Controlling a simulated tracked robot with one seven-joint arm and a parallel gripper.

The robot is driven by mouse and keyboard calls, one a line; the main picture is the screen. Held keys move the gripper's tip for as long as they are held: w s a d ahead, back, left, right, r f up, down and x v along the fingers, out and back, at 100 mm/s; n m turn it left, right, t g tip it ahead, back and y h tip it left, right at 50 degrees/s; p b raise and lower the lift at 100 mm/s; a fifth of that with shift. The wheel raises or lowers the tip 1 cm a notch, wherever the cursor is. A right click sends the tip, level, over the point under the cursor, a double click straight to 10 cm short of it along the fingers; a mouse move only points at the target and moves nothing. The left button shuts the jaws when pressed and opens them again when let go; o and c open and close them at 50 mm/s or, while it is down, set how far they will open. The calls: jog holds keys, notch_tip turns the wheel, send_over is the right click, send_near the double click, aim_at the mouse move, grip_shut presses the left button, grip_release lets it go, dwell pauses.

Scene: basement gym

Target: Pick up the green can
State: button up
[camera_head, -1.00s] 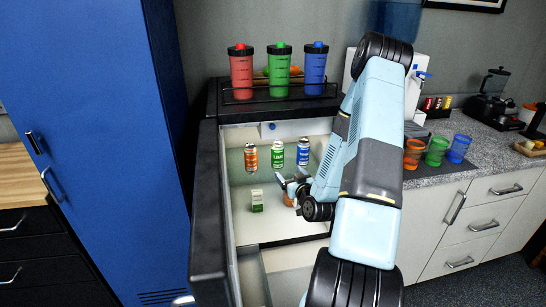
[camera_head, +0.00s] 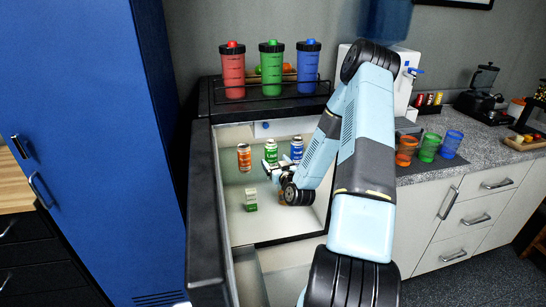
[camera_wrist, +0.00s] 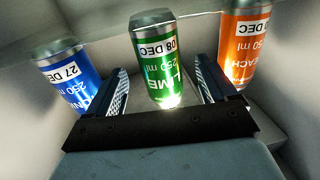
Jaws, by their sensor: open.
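The green can (camera_head: 271,151) stands in the open fridge, in the middle of a row of three cans. An orange can (camera_head: 244,158) is at its left and a blue can (camera_head: 296,148) at its right. In the wrist view my gripper (camera_wrist: 161,88) is open, with one finger on either side of the green can (camera_wrist: 157,62). The can's lower end is near the palm side of the picture. I cannot tell whether either finger touches it. The blue can (camera_wrist: 69,73) and the orange can (camera_wrist: 245,45) are just outside the fingers.
A small green-and-white carton (camera_head: 251,201) stands nearer the front of the fridge shelf. The fridge's dark side wall (camera_head: 203,210) is at the left. Red, green and blue shaker bottles (camera_head: 271,70) stand on top. Orange, green and blue cups (camera_head: 429,147) are on the counter at the right.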

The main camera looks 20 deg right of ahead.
aim_at(274, 159)
jog(key=shift+w+d, duration=0.1)
jog(key=shift+w, duration=2.3)
jog(key=c, duration=1.4)
jog(key=shift+o, duration=0.2)
jog(key=shift+r, duration=0.1)
jog(key=shift+r, duration=0.1)
